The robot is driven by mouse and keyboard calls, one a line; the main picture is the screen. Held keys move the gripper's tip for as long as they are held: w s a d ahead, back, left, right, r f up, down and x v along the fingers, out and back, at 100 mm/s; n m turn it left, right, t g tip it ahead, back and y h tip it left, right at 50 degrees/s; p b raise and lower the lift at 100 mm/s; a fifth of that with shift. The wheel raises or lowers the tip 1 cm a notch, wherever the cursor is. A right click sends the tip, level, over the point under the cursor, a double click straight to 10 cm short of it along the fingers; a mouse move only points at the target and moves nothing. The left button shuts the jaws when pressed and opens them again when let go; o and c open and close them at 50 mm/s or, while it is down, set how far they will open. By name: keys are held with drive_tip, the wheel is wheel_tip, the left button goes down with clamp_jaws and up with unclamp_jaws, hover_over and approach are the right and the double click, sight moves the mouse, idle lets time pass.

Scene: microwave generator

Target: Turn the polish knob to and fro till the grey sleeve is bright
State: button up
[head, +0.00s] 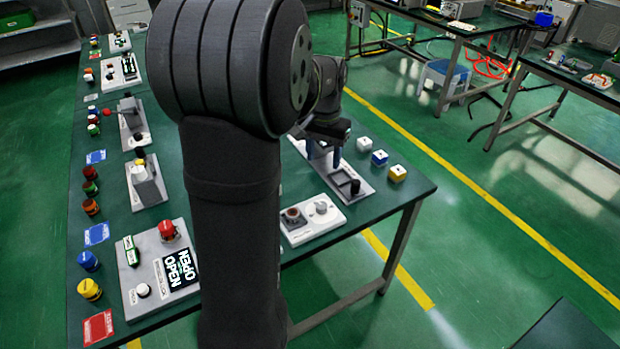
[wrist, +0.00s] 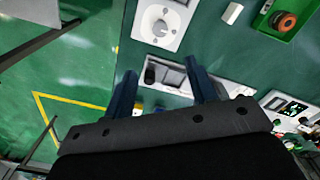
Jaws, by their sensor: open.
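A white plate (head: 300,232) lies by the table's near right edge. It carries a round white knob (head: 321,208) and a short grey-brown sleeve (head: 293,216). The knob looks like the polish knob, but its label is too small to read. In the wrist view a white dial (wrist: 160,28) on a white plate is at the top, beyond the fingertips; I take it for the same knob. My gripper (head: 323,152) is open and empty, with its blue fingers pointing down. In the wrist view the gripper (wrist: 162,72) spans a grey plate behind the knob plate, apart from the knob.
A grey plate with a black bracket (head: 347,184) stands behind the knob plate. Small white-topped cubes (head: 379,157) line the right table edge. A panel with a red button (head: 168,230) stands left of my arm, which hides the table's middle.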

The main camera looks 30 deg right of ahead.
sight(322, 205)
wheel_tip(322, 205, down, 18)
drive_tip(key=m, duration=0.4)
drive_tip(key=shift+r+m, duration=0.25)
drive_tip(key=shift+m, duration=0.05)
idle(0.4)
drive_tip(key=c, duration=1)
